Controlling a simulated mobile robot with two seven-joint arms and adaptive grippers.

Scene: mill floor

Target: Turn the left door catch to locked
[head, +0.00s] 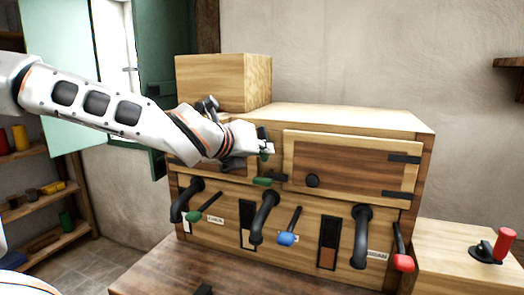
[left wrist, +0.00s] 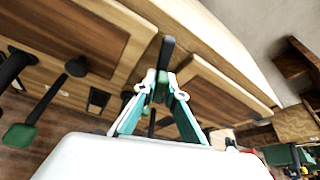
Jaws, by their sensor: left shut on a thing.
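My left gripper (head: 266,152) is shut on a small green grip (left wrist: 162,85) with a black bar (left wrist: 167,50), which looks like the left door catch. It sits between the two doors of the wooden cabinet (head: 350,115). The bar also shows upright in the head view (head: 262,134). The left door (head: 182,160) is mostly hidden behind my left arm. Its knob (left wrist: 76,67) shows in the left wrist view. A second green piece (head: 262,181) with a black mount lies level just below the gripper. My right gripper is not in view.
The right door (head: 345,162) has a black knob and appears shut. Below are black curved spouts and levers with green (head: 194,216), blue (head: 286,239) and red (head: 403,262) ends. A wooden box (head: 225,82) stands on top. A red-handled item (head: 504,245) is at right.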

